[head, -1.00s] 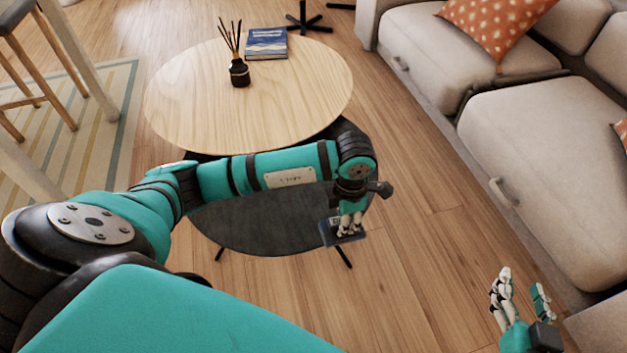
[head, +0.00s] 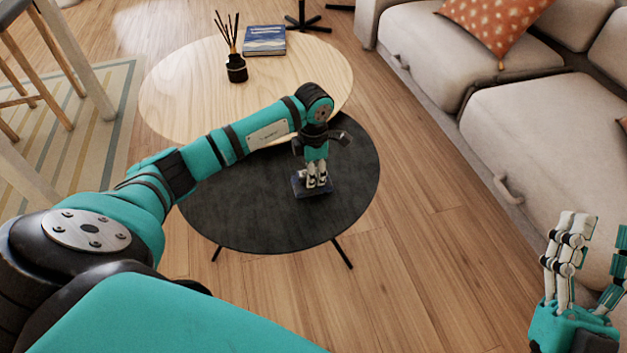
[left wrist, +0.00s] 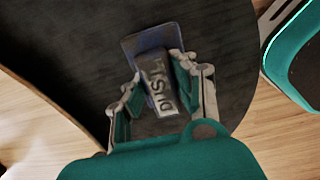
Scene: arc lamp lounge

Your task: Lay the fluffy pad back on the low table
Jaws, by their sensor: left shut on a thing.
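The fluffy pad (head: 300,186) is a small dark blue-grey slab with a lettered grip block on top. My left gripper (head: 316,184) points down and is shut on it. The left wrist view shows the lettered block (left wrist: 158,84) between the fingers of the left gripper (left wrist: 160,95), with the blue slab (left wrist: 133,44) beyond. The pad is over the dark round low table (head: 270,222), right of its middle. I cannot tell whether it touches the top. My right gripper (head: 592,255) is at the lower right, fingers apart and empty.
A pale round wooden table (head: 180,95) stands behind and partly over the dark one, holding a reed diffuser (head: 236,68) and a blue book (head: 264,41). A beige sofa (head: 560,130) lines the right. The dark table's front is bare.

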